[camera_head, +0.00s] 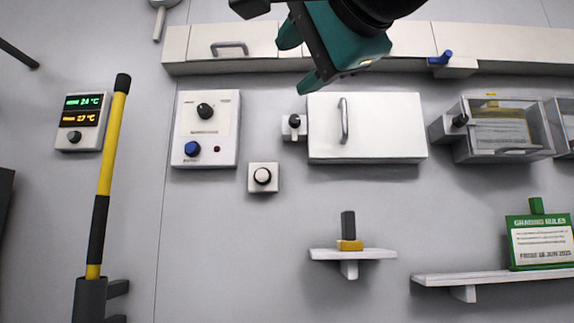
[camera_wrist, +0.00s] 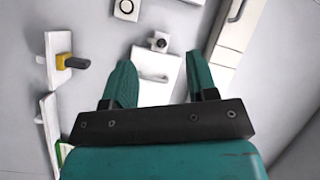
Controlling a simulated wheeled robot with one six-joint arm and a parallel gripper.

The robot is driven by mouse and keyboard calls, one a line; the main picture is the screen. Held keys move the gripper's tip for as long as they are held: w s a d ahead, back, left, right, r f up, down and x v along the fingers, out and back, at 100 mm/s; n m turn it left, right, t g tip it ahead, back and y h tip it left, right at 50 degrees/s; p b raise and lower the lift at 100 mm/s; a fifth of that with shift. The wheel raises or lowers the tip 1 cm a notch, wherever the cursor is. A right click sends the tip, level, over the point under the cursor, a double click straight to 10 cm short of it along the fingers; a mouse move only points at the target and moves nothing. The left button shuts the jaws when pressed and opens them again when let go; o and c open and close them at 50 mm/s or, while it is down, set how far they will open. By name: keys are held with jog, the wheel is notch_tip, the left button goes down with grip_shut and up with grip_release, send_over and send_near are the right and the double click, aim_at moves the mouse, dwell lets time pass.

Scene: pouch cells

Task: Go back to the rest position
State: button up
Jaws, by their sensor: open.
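My gripper (camera_head: 300,62) is teal with a dark crossbar and hangs at the top middle of the head view, in front of the long white cabinet. Its two fingers are apart with nothing between them. In the wrist view my gripper (camera_wrist: 160,85) points toward the wall, with the fingers on either side of the white door (camera_wrist: 152,92). That door (camera_head: 385,130) has a grey vertical handle and is closed in the head view. The gripper appears apart from it. No rest position is marked in either view.
A control panel (camera_head: 206,130) and a temperature display (camera_head: 82,122) are on the wall at left, near a yellow-black pole (camera_head: 112,150). A small shelf (camera_head: 372,254) holds a dark-handled yellow item (camera_head: 349,228). A clear box (camera_head: 490,130) and a green sign (camera_head: 540,242) are at right.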

jog(key=w+d+f+n+g+h+p, duration=0.25)
jog(key=f+n+g, duration=0.2)
jog(key=f, duration=0.75)
jog(key=w+d+f+n+g+h+p, duration=0.1)
jog(key=w+d+f+n+g+p, duration=0.15)
jog(key=f+n, duration=0.65)
jog(key=s+d+f+g+p, duration=0.1)
jog(key=s+d+f+g, duration=0.3)
jog(key=s+f, duration=0.3)
jog(key=s+d+f+g+p, duration=0.2)
jog(key=s+d+f+g, duration=0.2)
jog(key=s+f, duration=0.3)
notch_tip(320, 180, down, 5)
jog(key=shift+s+f+n+g, duration=0.1)
jog(key=shift+s+n+g, duration=0.2)
jog(key=shift+n+g, duration=0.2)
jog(key=shift+h, duration=0.25)
jog(key=shift+c, duration=0.5)
